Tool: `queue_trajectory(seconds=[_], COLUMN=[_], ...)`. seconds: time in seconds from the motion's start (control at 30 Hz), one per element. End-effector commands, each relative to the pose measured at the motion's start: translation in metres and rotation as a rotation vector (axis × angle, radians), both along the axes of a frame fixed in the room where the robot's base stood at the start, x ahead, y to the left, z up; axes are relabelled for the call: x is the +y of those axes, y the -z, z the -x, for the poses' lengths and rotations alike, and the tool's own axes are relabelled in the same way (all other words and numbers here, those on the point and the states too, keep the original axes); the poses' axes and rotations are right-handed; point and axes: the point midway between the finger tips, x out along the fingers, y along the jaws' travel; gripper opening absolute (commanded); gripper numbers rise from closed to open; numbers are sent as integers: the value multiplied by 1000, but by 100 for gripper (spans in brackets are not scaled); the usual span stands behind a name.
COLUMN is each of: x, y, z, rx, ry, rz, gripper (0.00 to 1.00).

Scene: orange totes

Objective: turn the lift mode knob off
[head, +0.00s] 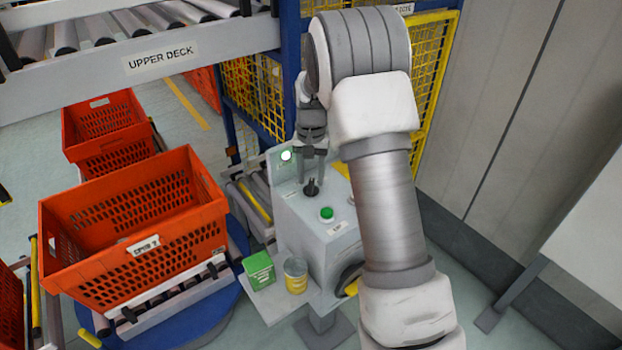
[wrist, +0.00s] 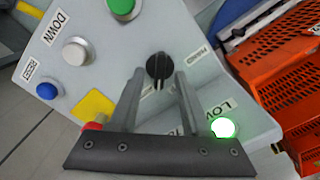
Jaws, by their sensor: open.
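The lift mode knob is a black rotary knob (head: 311,188) on the grey control box (head: 312,232). It also shows in the wrist view (wrist: 158,67), its grip ridge running roughly up and down the picture. My gripper (head: 313,166) is over the box with its fingers pointing at the knob. In the wrist view its two fingers (wrist: 160,80) are apart, one on each side of the knob's lower part. Nothing is held between them. I cannot tell whether they touch the knob.
A green button (head: 327,214) sits near the knob. A lit lamp (wrist: 223,127), white button (wrist: 76,52), blue button (wrist: 47,90) and partly hidden red button (wrist: 94,124) surround it. A green box (head: 259,270) and a tin (head: 295,276) stand on a shelf. An orange tote (head: 135,215) is left.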

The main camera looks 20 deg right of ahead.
Motion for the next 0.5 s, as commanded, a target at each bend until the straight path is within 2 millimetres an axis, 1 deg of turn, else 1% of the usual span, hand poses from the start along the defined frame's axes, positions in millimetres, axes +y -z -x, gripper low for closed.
queue_trajectory(seconds=[0.1,0.2,0.47,0.5], x=[0,0,0,0], y=[10,15,15,15], z=[0,0,0,0], rx=[0,0,-1,-1], ry=[0,0,0,0], rz=[0,0,0,0], gripper=[48,48,48,40])
